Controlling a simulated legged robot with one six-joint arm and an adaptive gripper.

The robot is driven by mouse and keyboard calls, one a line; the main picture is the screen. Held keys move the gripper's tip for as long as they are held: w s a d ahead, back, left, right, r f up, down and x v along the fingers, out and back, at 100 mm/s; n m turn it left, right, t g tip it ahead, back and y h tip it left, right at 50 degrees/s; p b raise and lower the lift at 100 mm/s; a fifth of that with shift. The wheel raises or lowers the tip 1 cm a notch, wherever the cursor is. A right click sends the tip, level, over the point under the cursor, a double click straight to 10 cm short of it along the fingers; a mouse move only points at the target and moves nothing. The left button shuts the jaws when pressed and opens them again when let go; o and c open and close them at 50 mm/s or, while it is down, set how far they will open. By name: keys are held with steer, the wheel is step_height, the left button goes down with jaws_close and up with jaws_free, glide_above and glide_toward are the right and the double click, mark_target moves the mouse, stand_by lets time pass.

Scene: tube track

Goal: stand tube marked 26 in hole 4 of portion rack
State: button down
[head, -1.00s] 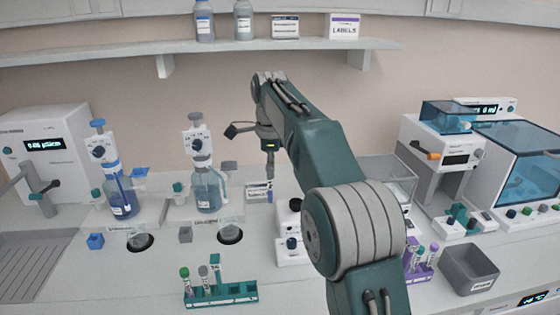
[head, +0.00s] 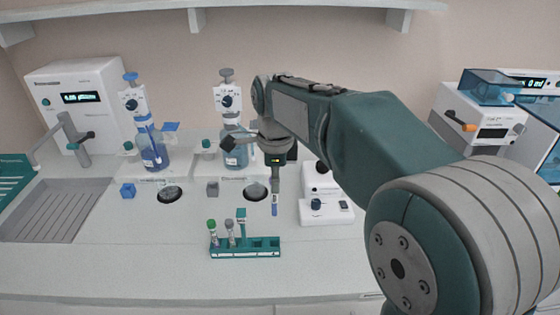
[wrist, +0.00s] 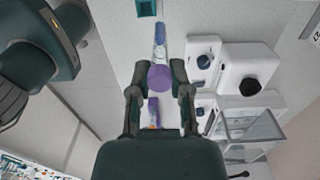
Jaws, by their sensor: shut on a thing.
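My gripper (head: 275,186) is shut on a tube (head: 274,206) that hangs upright below it in the head view. In the wrist view the tube's purple cap (wrist: 160,78) sits between the fingers, and its clear body with a blue part (wrist: 160,45) extends past them. Its number cannot be read. A teal rack (head: 246,253) stands on the bench in front of and below the tube, apart from it. A green-capped tube (head: 212,232) and a grey-capped tube (head: 230,233) stand at its left end; its right holes look empty. The rack's label is too small to read.
Two bottle dispensers (head: 148,140) (head: 232,140) stand behind the rack. A white device with a dark knob (head: 322,207) is right of the tube. A sink tray (head: 58,210) is at left. The bench front around the rack is clear.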

mark_target(274, 208)
steer(key=shift+s+a+f, duration=0.1)
steer(key=shift+s+f, duration=0.3)
steer(key=shift+f, duration=0.6)
steer(key=shift+s+a+f, duration=0.1)
steer(key=shift+s+f, duration=0.3)
steer(key=shift+f, duration=0.55)
steer(key=shift+s+f, duration=0.4)
steer(key=shift+f, duration=0.6)
steer(key=shift+f, duration=1.55)
steer(key=shift+c, duration=2.4)
jaws_free()
step_height(274, 208, up, 12)
steer(key=shift+f, duration=0.1)
